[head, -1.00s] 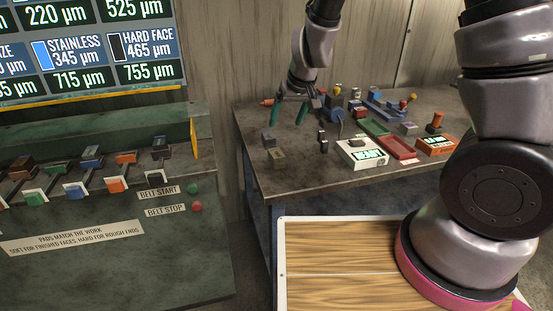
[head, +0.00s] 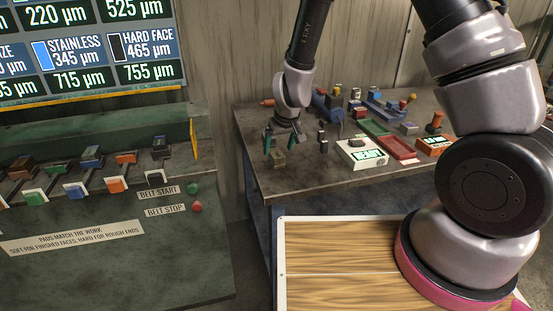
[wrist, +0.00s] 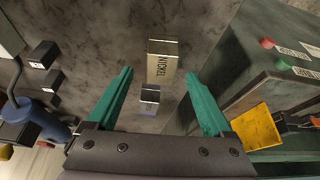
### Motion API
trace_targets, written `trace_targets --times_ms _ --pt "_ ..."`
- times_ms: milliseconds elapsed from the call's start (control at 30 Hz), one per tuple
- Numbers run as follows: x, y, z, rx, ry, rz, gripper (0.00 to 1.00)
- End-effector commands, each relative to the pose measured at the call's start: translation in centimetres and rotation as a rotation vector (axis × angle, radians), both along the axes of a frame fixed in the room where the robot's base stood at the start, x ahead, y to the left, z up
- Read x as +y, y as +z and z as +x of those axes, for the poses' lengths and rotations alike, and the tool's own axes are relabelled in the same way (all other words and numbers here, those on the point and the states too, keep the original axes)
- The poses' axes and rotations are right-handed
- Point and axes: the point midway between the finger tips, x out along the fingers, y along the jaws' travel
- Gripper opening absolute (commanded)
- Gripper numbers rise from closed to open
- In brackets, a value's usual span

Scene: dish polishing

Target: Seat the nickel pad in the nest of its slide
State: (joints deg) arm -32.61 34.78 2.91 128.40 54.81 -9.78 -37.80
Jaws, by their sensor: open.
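The nickel pad (head: 278,160) is a small khaki block near the left front of the grey workbench. In the wrist view its "NICKEL" label faces up (wrist: 162,62), just past and between the fingertips. My gripper (head: 283,142) is open and empty above the bench, green fingers pointing down; it also shows in the wrist view (wrist: 160,74). A second small block (wrist: 149,97) with a bluish label lies between the fingers, nearer the palm. The row of slides (head: 90,175) is on the green machine at left; which one is nickel's cannot be read.
Small dark blocks (wrist: 45,55) lie left in the wrist view. A yellow plate (head: 194,139) rises at the machine's right end.

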Motion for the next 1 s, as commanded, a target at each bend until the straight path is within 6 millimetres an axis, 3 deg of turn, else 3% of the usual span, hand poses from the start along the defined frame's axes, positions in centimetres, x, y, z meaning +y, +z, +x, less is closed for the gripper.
trace_targets --times_ms 233,567,667,800,1000 --pt "0.6 -3.4 1.1 0.003 -0.002 0.0 0.85" --pt "0.7 -4.1 1.4 0.001 -0.001 0.0 0.85" --pt "0.7 -4.0 1.4 0.001 -0.001 0.0 0.54" --pt "0.7 -4.0 1.4 0.001 -0.001 0.0 0.01" --pt "0.7 -4.0 1.4 0.001 -0.001 0.0 0.0"
